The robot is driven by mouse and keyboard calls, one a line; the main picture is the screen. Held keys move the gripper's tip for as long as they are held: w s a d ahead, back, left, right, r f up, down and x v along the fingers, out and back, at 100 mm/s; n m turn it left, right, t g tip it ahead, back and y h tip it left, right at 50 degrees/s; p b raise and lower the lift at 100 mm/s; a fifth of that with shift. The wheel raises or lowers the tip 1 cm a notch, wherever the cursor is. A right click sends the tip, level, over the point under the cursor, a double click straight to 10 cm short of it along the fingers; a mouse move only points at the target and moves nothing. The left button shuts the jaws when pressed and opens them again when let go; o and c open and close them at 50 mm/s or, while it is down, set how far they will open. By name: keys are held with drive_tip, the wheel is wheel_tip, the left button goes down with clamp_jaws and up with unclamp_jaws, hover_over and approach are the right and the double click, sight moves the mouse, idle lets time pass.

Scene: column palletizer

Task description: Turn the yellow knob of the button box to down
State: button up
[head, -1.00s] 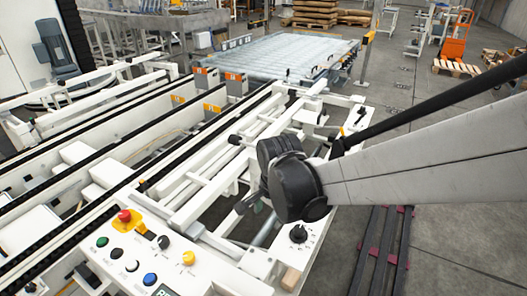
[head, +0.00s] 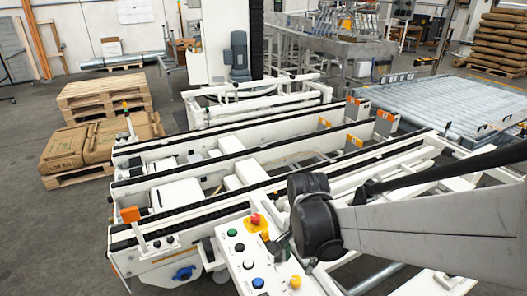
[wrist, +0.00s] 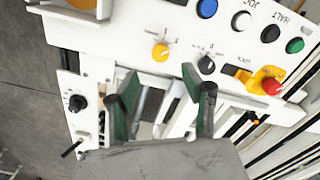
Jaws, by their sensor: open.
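The button box (head: 236,262) is a white panel with buttons and knobs at the bottom centre of the head view. Its yellow knob (head: 295,282) sits near the panel's right end. In the wrist view the yellow knob (wrist: 160,52) is in the upper middle, with small marks beside it. My gripper (wrist: 160,82) is open and empty, its two dark green fingers spread below the yellow knob in the picture. No finger visibly touches the knob. In the head view my black wrist joint hides most of the gripper.
A black knob (wrist: 206,65) sits right of the yellow one. A red emergency stop (wrist: 271,87) on a yellow base is further right. Blue (wrist: 207,8), white and green buttons line the top. Another black knob (wrist: 77,103) is on a separate panel at left. White conveyor rails surround the box.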

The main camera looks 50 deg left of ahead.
sight(296, 280)
wheel_tip(296, 280, down, 9)
drive_tip(key=b, duration=0.4)
drive_tip(key=shift+w+f, duration=0.1)
clamp_jaws()
